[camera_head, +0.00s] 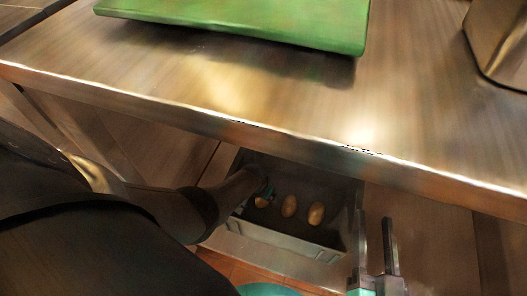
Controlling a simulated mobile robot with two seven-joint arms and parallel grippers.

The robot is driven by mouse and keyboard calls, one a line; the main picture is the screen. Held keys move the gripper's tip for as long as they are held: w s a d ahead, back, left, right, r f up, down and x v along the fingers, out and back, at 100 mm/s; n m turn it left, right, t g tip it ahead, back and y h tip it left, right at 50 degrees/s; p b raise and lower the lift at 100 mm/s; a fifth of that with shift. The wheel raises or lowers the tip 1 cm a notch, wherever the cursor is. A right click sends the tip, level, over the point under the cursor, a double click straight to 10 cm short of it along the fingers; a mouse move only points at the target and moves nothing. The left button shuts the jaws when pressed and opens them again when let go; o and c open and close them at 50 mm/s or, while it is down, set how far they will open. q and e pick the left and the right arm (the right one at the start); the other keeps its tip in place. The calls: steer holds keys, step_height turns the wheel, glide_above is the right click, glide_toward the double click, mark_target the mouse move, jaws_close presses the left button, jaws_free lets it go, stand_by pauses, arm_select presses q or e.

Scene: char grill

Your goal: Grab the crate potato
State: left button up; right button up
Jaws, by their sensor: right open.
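A grey crate (283,241) stands on the lower level, below the front edge of the metal table. Potatoes lie in it: a right one (316,213), a middle one (289,206) and a left one (262,202). My left arm reaches into the crate's left side, and the left gripper (266,190) is at the left potato, partly covering it. Its fingers are too dark and small to tell open from shut. My right gripper (374,221) is open and empty, just outside the crate's right side, with two upright dark fingers apart.
The metal table (220,85) overhangs the crate's back. A green cutting board (245,22) lies on it, and a metal container (500,42) stands at the top right. A teal round thing (265,289) shows at the bottom edge.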

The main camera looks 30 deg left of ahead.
arm_select(q)
steer(key=c, duration=1.2)
steer(key=shift+c, duration=0.5)
steer(key=shift+r, duration=0.1)
